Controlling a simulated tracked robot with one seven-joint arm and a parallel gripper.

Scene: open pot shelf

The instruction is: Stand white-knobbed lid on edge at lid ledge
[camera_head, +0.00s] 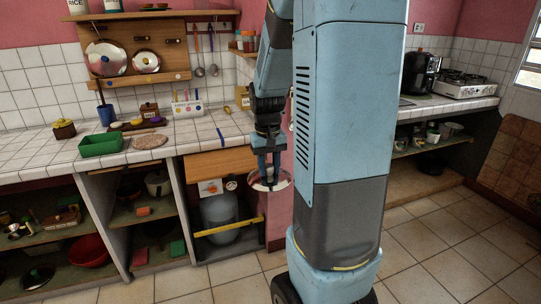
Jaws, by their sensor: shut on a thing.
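My gripper (268,170) hangs in front of the counter's right end, pointing down. It is shut on a round silvery lid (281,184), held below the counter top level. The lid appears tilted, and its knob is hidden or too small to make out. The wooden lid ledge (140,82) is on the back wall at upper left, well apart from my gripper. Two other silvery lids, a left one (105,70) and a right one (147,68), lean on edge there against the wooden back board.
The tiled counter (30,160) carries a green tray (100,144), a blue cup (107,115) and a round board (149,141). Ladles (198,70) hang right of the ledge. A yellow bar (228,227) crosses the bay with a gas cylinder (219,212). Free floor lies at right.

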